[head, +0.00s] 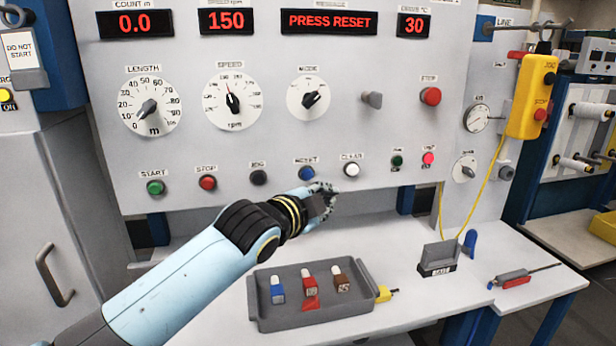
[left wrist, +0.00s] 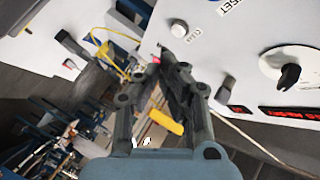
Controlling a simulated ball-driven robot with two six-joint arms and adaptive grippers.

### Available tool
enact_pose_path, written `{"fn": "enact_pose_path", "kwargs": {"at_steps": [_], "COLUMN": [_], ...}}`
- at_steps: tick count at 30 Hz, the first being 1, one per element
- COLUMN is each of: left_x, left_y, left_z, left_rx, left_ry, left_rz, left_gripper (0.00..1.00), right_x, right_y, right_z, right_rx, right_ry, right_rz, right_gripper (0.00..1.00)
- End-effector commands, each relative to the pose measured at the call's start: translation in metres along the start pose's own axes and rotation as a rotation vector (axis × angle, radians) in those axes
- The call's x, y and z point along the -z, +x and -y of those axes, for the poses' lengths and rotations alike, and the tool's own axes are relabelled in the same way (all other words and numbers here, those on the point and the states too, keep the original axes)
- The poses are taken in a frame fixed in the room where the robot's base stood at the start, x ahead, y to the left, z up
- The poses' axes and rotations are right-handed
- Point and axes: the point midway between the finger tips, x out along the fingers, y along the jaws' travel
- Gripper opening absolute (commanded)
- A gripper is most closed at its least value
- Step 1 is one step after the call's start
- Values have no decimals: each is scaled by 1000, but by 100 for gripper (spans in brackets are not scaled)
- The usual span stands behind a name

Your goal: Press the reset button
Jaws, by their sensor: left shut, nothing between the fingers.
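The blue reset button (head: 306,173) sits on the lower row of the pale control panel (head: 240,155), under its label. The message display (head: 328,21) reads PRESS RESET. My left gripper (head: 326,191) is shut and empty, just below and right of the reset button, below the white clear button (head: 351,169). I cannot tell whether it touches the panel. In the left wrist view its closed fingers (left wrist: 168,62) point toward the panel near the clear button (left wrist: 179,28). My right gripper is not in view.
Green start (head: 155,187), red stop (head: 208,183) and black jog (head: 259,178) buttons share the row. A grey tray (head: 315,317) with small coloured pieces stands on the bench below my arm. A yellow pendant (head: 531,96) hangs at right.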

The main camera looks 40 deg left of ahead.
Motion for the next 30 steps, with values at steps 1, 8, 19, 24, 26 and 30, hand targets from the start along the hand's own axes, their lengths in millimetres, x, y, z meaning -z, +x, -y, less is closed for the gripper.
{"fn": "enact_pose_path", "kwargs": {"at_steps": [1,8,19,24,26,30], "left_x": [-3,-20,-40,-42,-43,-43], "left_y": [4,25,54,58,58,58], "left_z": [2,16,38,42,42,42], "left_rx": [1,1,-1,-1,0,0], "left_ry": [2,2,0,-1,-2,-2], "left_rz": [0,1,1,1,1,1], "left_gripper": [0,0,0,0,0,0], "right_x": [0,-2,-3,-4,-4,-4], "right_y": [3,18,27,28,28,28], "right_z": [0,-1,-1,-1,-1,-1], "right_rx": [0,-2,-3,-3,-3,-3], "right_ry": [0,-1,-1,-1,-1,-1], "right_rz": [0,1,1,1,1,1], "right_gripper": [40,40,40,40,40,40]}}
